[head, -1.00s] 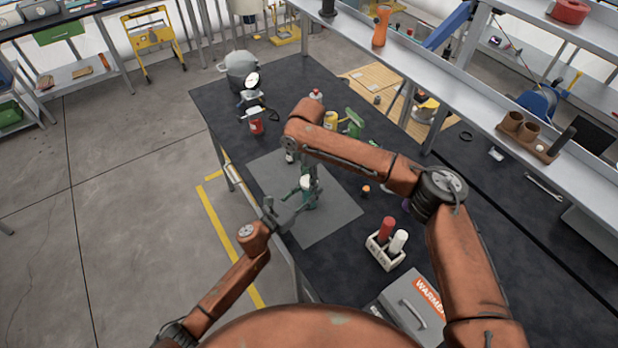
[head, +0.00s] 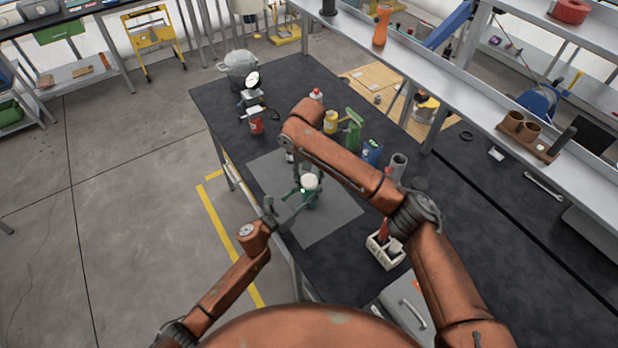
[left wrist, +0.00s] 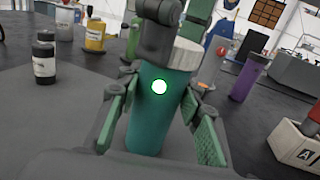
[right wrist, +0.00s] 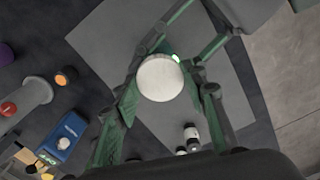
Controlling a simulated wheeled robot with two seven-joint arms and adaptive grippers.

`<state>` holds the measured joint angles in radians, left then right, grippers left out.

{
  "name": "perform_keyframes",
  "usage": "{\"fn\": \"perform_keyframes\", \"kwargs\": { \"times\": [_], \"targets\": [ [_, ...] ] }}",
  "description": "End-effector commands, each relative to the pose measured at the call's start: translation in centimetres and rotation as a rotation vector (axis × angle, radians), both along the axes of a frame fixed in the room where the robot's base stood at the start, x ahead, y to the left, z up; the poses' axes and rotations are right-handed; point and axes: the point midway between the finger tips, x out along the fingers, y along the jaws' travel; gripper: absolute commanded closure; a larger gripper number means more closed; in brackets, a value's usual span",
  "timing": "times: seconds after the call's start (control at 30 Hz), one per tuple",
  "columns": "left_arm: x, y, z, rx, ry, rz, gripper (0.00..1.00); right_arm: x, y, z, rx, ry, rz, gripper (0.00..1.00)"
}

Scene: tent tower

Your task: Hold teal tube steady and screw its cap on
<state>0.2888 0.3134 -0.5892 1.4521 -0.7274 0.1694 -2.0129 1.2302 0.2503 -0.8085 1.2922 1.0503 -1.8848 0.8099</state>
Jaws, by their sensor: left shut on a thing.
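The teal tube (left wrist: 160,115) stands upright on a grey mat (head: 335,215). My left gripper (left wrist: 163,90) is shut around the tube's body, one green pad on each side; a bright round light spot shows on the tube. The white cap (right wrist: 160,79) sits on top of the tube and also shows in the head view (head: 309,182). I cannot tell how far down its thread is. My right gripper (right wrist: 168,95) is at the cap from above, its green fingers apart on either side with a gap beside the cap. The thread under the cap is hidden.
A white crate (head: 387,262) with bottles stands on the dark table to the right, partly behind my right arm.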

Motion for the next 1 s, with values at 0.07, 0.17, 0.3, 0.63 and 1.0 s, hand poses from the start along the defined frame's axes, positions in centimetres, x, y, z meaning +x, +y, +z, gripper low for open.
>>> {"fn": "perform_keyframes", "kwargs": {
  "times": [0.07,0.17,0.3,0.63,1.0],
  "targets": [
    [-0.1,-0.3,0.2,-0.001,-0.004,-0.006,1.0,0.1,0.0,0.1,0.002,-0.005,0.0,0.56],
    [-0.1,-0.2,0.2,-0.001,-0.003,-0.005,1.0,0.1,0.0,0.1,0.001,-0.004,0.001,0.49],
    [-0.1,-0.2,0.2,-0.001,-0.003,-0.004,1.0,0.1,0.0,0.1,0.001,-0.003,0.002,0.43],
    [-0.1,-0.1,0.1,-0.001,-0.002,-0.003,1.0,0.1,0.0,0.7,0.001,-0.003,0.003,0.43],
    [0.0,-0.1,0.1,-0.001,-0.002,-0.002,1.0,0.0,0.1,4.5,0.0,-0.002,0.003,0.43]
  ]
}}
